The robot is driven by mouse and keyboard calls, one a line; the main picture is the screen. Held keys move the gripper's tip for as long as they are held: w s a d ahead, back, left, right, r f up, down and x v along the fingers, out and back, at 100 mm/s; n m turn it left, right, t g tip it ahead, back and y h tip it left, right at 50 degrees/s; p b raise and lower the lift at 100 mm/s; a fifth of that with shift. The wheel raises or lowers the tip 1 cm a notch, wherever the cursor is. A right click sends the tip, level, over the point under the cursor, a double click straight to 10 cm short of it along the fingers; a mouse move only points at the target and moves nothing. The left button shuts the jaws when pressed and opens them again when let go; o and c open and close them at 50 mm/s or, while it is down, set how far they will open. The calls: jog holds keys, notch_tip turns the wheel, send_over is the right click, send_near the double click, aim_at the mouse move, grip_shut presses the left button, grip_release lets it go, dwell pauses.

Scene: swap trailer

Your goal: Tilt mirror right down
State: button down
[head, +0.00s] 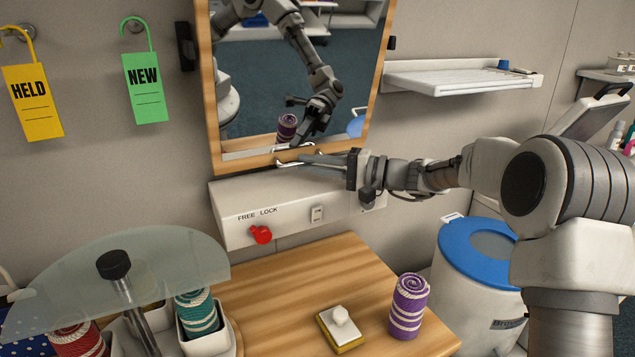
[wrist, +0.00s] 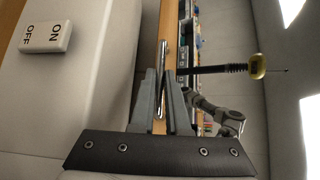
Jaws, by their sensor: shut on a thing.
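The mirror (head: 270,88) has a light wood frame and hangs on the grey wall, in the upper middle of the head view. A metal bar handle (head: 283,163) runs along its bottom edge. My gripper (head: 302,159) reaches in from the right and is shut on this handle. In the wrist view the two grey fingers of my gripper (wrist: 162,82) close around the thin shiny handle (wrist: 163,52) beside the wooden frame edge. The mirror glass reflects my arm. Below it is a white box with a red knob (head: 261,234) under FREE and LOCK labels; its exact setting is unclear.
An ON/OFF switch (wrist: 46,37) is close to my gripper. Below are a wooden table (head: 270,290), a purple striped roll (head: 408,305), a glass shelf (head: 150,265) and a blue-lidded bin (head: 455,243). A white wall shelf (head: 450,78) is to the right.

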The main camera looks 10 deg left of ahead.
jog(key=shift+w+a+r, duration=0.15)
jog(key=shift+w+a, duration=0.15)
jog(key=shift+w, duration=0.2)
jog(key=c, duration=0.9)
grip_release()
jog(key=shift+w+a, duration=0.1)
jog(key=d, duration=0.5)
jog(key=s+d, duration=0.1)
jog(key=d, duration=0.5)
jog(key=s+d, duration=0.1)
jog(key=d, duration=0.5)
jog(key=shift+s+d, duration=0.15)
jog(key=shift+s, duration=0.1)
